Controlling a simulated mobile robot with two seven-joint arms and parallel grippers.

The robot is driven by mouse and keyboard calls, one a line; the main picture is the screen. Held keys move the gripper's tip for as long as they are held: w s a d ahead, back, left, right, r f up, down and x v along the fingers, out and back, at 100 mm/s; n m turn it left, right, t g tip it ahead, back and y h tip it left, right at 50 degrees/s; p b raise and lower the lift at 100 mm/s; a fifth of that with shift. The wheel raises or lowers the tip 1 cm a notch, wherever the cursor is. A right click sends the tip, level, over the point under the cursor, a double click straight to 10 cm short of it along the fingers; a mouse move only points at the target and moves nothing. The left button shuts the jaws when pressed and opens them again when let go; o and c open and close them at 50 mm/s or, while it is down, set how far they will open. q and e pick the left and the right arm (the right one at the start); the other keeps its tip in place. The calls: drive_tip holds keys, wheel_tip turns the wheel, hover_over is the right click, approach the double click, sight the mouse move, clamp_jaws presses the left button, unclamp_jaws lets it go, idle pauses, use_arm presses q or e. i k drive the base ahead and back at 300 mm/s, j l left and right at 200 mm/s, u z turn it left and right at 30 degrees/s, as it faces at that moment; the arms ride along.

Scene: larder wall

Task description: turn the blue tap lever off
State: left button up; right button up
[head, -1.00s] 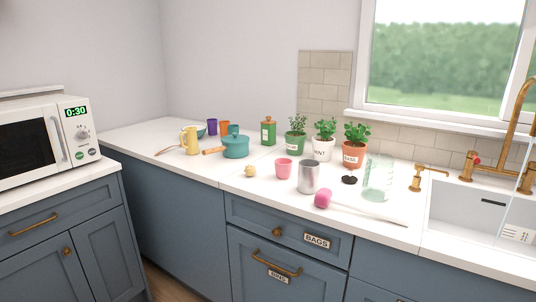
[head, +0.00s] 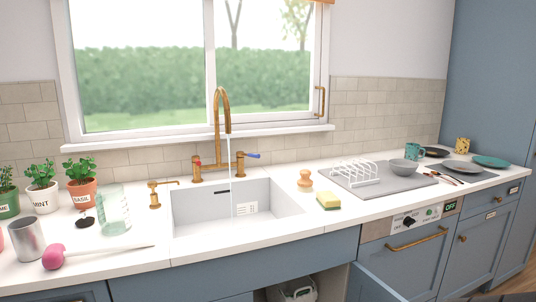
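The blue tap lever (head: 252,155) sits on the right-hand valve of the brass tap (head: 222,110), behind the sink, and points out to the right. A red lever (head: 197,161) is on the left-hand valve. A thin stream of water (head: 231,190) runs from the spout into the white sink (head: 190,226). Neither of my grippers shows in the head view.
A brass soap pump (head: 154,196), a glass jar (head: 115,212) and a pink-ended tool (head: 53,257) are left of the sink. A sponge (head: 328,201), a wooden brush (head: 305,181) and a dish rack (head: 350,174) are right. A cabinet door (head: 385,285) below stands open.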

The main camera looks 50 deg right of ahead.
sight(239, 153)
drive_tip(key=z, duration=1.4)
drive_tip(key=i+l+u, duration=0.2)
drive_tip(key=u, duration=0.3)
